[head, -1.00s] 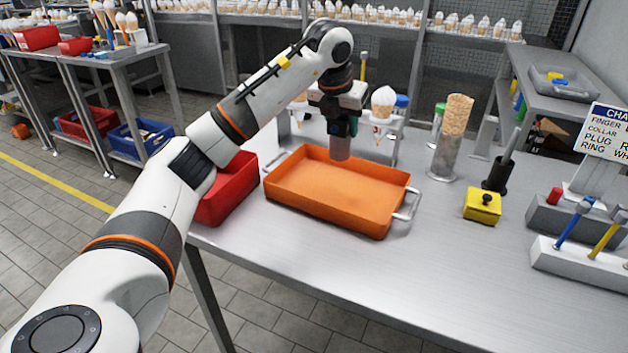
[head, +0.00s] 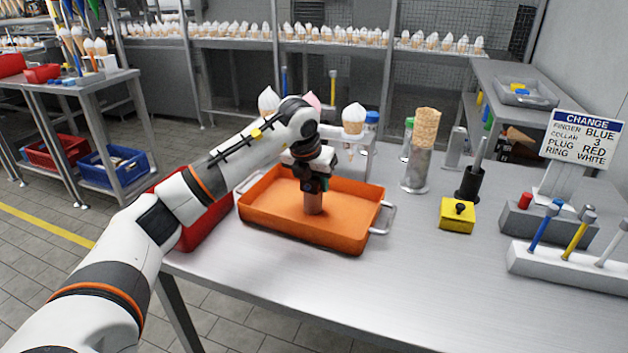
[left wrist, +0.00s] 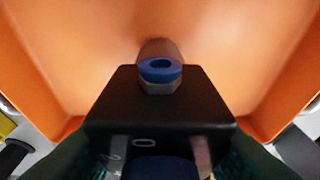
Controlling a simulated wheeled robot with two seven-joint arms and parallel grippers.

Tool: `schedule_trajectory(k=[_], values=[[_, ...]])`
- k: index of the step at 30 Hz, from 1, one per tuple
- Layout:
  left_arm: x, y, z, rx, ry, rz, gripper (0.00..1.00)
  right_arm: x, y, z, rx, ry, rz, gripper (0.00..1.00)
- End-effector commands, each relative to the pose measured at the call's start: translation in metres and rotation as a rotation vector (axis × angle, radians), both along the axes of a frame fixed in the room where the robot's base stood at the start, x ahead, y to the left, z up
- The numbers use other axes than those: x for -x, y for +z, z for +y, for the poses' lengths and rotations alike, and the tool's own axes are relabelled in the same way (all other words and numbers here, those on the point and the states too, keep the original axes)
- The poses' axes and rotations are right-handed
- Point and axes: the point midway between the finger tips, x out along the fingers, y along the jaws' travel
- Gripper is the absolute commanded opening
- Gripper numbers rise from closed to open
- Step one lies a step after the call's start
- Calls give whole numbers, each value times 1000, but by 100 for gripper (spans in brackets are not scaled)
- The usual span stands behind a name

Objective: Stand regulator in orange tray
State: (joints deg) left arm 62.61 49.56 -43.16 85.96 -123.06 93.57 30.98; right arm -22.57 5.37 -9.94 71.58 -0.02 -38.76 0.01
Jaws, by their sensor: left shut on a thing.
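My left gripper (head: 315,184) points down inside the orange tray (head: 290,232) and is shut on the regulator. In the head view the regulator's greyish-brown cylindrical lower part (head: 313,204) shows below the fingers, roughly upright over the tray floor. In the left wrist view the regulator is a black block (left wrist: 160,105) with a blue-ringed fitting (left wrist: 160,70), and the dark green fingers lie at both sides of it. The orange tray floor (left wrist: 85,50) fills the background there. I cannot tell whether the regulator's bottom touches the floor. My right gripper is not in view.
A red bin (head: 205,222) stands left of the tray. A cone rack (head: 355,155) is behind it. A metal cone holder (head: 418,170), a yellow box (head: 457,215) and a tool block (head: 570,268) stand to the right. The table front is clear.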

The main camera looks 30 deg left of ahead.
Motion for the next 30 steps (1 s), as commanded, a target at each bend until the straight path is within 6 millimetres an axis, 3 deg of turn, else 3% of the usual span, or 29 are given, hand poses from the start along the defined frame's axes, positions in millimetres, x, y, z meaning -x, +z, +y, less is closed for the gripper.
schedule_trajectory(k=[4, 5, 9, 20, 30], values=[[0, -3, 0, 0, 0, -1, 7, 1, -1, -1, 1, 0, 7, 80], [0, -3, 0, 0, 0, 0, 43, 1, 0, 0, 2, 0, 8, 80], [0, -3, 0, -1, 0, 1, 62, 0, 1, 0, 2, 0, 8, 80], [0, 3, 0, 0, 0, 0, 62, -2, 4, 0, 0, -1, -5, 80], [25, 66, -4, -1, -1, -5, 62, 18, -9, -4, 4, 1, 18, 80]])
